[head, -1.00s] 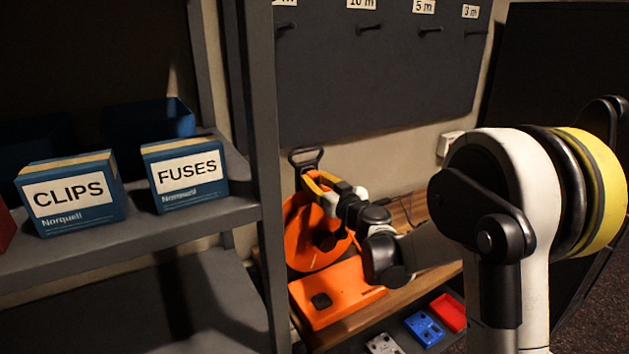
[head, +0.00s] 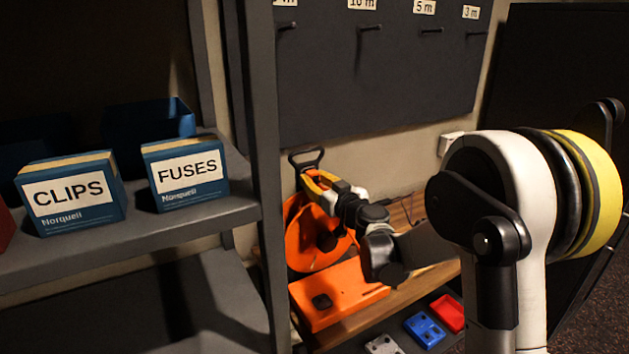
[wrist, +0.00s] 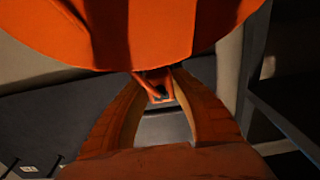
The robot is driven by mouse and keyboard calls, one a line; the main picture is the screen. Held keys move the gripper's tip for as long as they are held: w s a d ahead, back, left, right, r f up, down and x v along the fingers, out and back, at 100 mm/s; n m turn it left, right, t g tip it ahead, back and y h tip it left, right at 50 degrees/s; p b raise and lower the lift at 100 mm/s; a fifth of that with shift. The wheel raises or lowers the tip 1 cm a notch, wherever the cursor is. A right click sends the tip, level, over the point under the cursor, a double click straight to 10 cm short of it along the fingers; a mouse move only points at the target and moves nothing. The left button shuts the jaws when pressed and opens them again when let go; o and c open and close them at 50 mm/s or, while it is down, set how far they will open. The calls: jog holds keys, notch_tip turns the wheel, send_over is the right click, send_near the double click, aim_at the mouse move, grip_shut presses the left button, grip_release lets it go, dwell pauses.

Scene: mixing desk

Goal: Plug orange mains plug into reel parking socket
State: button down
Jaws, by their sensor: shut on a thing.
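The orange cable reel (head: 308,246) stands on the wooden bench, with its black carry handle (head: 306,160) on top. My gripper (head: 309,182) is at the upper part of the reel, just below the handle. In the wrist view the two curved fingers close together at the tips (wrist: 158,82). A small orange piece (wrist: 160,96), apparently the mains plug, shows between them, mostly hidden. The reel's orange disc (wrist: 120,35) fills the top of the wrist view, close to the fingers. I cannot make out the parking socket, or whether the plug touches it.
Blue (head: 425,329) and red (head: 448,312) boxes sit on a lower shelf. A grey shelf post (head: 256,190) stands close left of the reel. A dark hook panel (head: 380,80) is behind.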

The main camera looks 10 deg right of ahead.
jog(key=shift+w, duration=0.2)
jog(key=c, duration=1.1)
grip_release()
jog(key=shift+a, duration=0.1)
jog(key=v, duration=1.2)
